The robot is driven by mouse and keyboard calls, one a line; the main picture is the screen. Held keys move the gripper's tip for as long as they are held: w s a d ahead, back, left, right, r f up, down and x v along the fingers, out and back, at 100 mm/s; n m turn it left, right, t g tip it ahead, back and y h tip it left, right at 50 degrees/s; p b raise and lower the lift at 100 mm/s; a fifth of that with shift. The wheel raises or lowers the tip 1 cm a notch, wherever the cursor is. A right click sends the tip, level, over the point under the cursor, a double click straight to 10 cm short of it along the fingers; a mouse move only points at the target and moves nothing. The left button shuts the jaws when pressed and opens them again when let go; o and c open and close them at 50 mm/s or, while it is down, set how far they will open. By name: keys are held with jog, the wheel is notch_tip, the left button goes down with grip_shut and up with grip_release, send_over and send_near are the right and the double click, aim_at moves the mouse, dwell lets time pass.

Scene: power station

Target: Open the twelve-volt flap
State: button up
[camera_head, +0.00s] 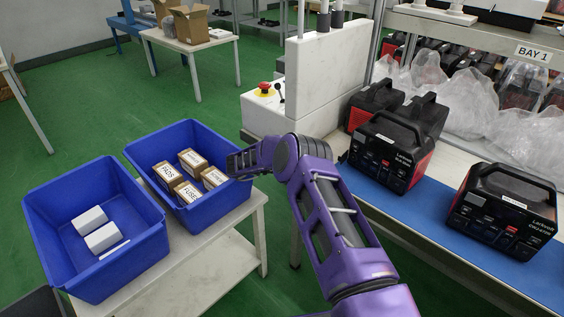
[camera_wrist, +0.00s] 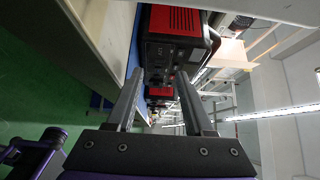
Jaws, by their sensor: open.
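Two black-and-red power stations stand at the front of the bench in the head view: one in the middle (camera_head: 395,150) and one at the right (camera_head: 505,212). Their fronts carry small sockets and labels. I cannot make out which detail is the twelve-volt flap or whether it is open. My gripper (camera_head: 240,163) is at the right rim of a blue bin, left of the power stations and apart from them. In the wrist view my gripper (camera_wrist: 160,74) has its fingers spread with nothing held. A power station (camera_wrist: 168,50) shows sideways beyond the fingertips.
Two blue bins stand on a side table at the left; one (camera_head: 140,255) holds white boxes, the other (camera_head: 222,212) labelled cartons. More power stations (camera_head: 374,103) and clear plastic bags (camera_head: 475,105) are behind. A white cabinet (camera_head: 320,80) rises left of the bench. The blue mat (camera_head: 425,203) has free room.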

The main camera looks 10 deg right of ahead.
jog(key=a, duration=1.1)
jog(key=shift+w+a, duration=0.25)
jog(key=shift+a, duration=0.1)
